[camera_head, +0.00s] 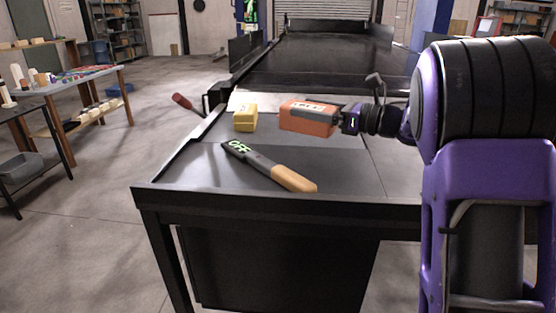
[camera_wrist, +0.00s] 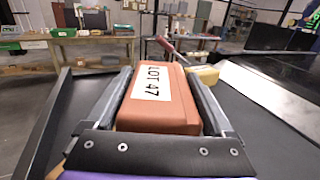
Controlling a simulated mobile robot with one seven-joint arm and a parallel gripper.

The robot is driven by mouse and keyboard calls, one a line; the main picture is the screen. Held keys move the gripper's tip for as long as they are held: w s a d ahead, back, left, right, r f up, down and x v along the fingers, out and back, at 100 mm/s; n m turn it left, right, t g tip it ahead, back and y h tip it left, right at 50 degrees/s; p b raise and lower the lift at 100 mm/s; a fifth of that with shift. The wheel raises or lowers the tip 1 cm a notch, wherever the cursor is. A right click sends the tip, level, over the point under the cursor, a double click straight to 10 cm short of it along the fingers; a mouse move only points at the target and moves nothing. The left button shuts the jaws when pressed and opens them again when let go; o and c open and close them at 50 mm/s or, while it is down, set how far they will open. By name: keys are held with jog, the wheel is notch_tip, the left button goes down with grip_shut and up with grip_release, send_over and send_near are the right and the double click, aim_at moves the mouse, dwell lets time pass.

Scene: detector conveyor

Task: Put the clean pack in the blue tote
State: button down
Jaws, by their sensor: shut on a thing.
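My gripper (camera_head: 342,122) is shut on an orange-red pack (camera_head: 306,118) and holds it above the near end of the conveyor table. In the wrist view the pack (camera_wrist: 160,105) lies between my two fingers, with a white label reading "LOT 47" facing up. A yellow pack (camera_head: 245,118) sits on the table just left of the held pack; part of it shows in the wrist view (camera_wrist: 205,75). A detector wand (camera_head: 268,166) with a wooden handle lies on the table in front, its display reading "OFF" in green.
The black conveyor (camera_head: 320,62) runs away behind the held pack. A workbench (camera_head: 66,84) with small objects stands at the left, with a grey bin (camera_head: 20,168) on a lower shelf nearby. The table's front right part is clear. A red-ended bar (camera_head: 183,101) sticks out at the table's left edge.

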notch_tip(320, 180, down, 9)
jog(key=shift+f, duration=0.2)
dwell(0.3)
jog(key=shift+f, duration=0.15)
jog(key=shift+c, duration=0.7)
grip_release()
jog(key=shift+o, duration=0.7)
